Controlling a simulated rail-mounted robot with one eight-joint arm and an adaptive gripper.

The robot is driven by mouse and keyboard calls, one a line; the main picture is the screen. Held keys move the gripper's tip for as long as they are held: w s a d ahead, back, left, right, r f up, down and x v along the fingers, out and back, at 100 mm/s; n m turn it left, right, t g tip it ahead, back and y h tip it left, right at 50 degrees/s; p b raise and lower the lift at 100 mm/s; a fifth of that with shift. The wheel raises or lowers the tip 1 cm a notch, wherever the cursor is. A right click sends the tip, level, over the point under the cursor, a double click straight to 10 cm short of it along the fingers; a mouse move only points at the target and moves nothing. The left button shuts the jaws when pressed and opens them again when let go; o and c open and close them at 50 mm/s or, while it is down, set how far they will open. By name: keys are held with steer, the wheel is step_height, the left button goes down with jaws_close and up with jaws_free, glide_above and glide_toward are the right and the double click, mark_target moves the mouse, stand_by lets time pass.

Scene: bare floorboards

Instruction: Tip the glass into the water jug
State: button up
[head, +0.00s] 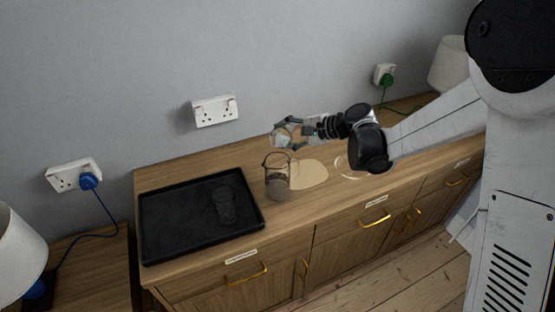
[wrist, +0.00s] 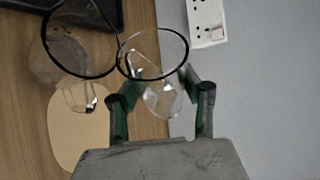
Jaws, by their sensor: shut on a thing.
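My gripper (head: 293,134) is shut on a clear glass (head: 283,136), held above the sideboard near the wall. In the wrist view the glass (wrist: 153,72) sits between the two fingers (wrist: 160,96). Its rim overlaps the edge of the jug's rim in that view. The glass's exact tilt and contents are hard to tell. The water jug (head: 278,179) is clear with a dark rim and stands upright on the sideboard, just below and in front of the held glass. It also shows at upper left in the wrist view (wrist: 62,62).
A black tray (head: 165,222) holds another dark-looking glass (head: 224,204), left of the jug. A pale rounded mat (head: 309,174) lies right of the jug, with a pale ring (head: 347,165) beyond it. A wall socket (head: 214,111) is behind, with lamps (head: 447,63) at both sides.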

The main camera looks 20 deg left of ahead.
steer(key=shift+r, duration=0.3)
steer(key=shift+s+r+n+t+p, duration=0.1)
steer(key=shift+r+n+t+p, duration=0.05)
steer(key=shift+n+t+p, duration=0.25)
steer(key=shift+s+r, duration=0.15)
steer(key=shift+s, duration=0.05)
steer(key=shift+s+r+n+t+p, duration=0.2)
steer(key=shift+s+n+t+p, duration=0.1)
steer(key=shift+n, duration=0.1)
steer(key=shift+w+y, duration=0.1)
steer(key=shift+y, duration=0.2)
steer(key=shift+w+n+t+b, duration=0.1)
steer(key=shift+n+t+b, duration=0.2)
steer(key=shift+b, duration=0.05)
stand_by(0.5)
steer(key=shift+f+n+t+b, duration=0.3)
steer(key=shift+f+n+b, duration=0.1)
steer(key=shift+b, duration=0.4)
steer(key=shift+s+r+n+t+y+b, duration=0.3)
steer(key=shift+s+r+n+t+b, duration=0.15)
steer(key=shift+b, duration=0.25)
stand_by(0.3)
